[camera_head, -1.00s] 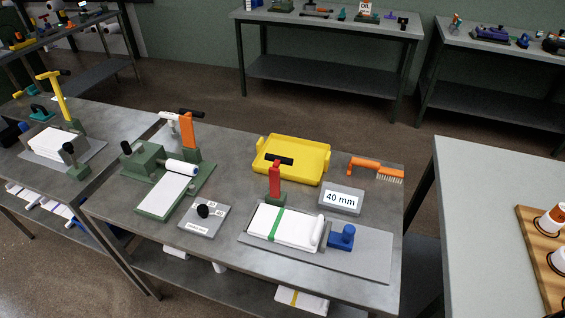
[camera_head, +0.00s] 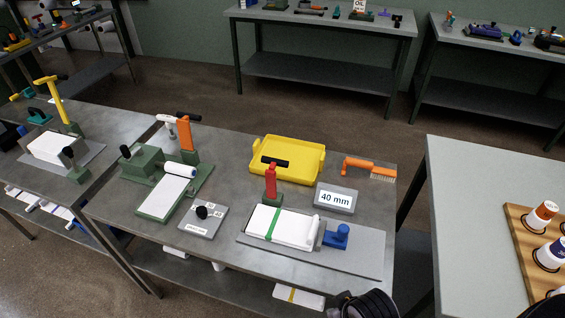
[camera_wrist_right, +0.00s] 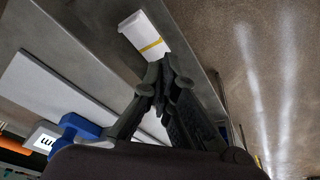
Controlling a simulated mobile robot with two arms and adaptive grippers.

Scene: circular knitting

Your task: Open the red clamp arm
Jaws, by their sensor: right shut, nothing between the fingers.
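The red clamp arm (camera_head: 270,181) stands upright on the middle table in the head view, with a black crossbar handle (camera_head: 275,162) on top. It rises from a green base at the back edge of a grey plate (camera_head: 358,258). A white fabric roll (camera_head: 280,227) with a green band lies on that plate in front of the clamp. My right gripper (camera_wrist_right: 161,77) shows in the right wrist view with its fingertips together, empty, below the table edge side. In the head view, part of my right arm shows at the bottom, well away from the clamp. My left gripper is not seen.
A blue knobbed block (camera_head: 337,237) sits right of the roll; it shows in the wrist view too (camera_wrist_right: 80,128). A 40 mm sign (camera_head: 335,198), yellow tray (camera_head: 287,159) and orange brush (camera_head: 369,168) stand behind. A banded white roll (camera_head: 298,296) lies on the lower shelf.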

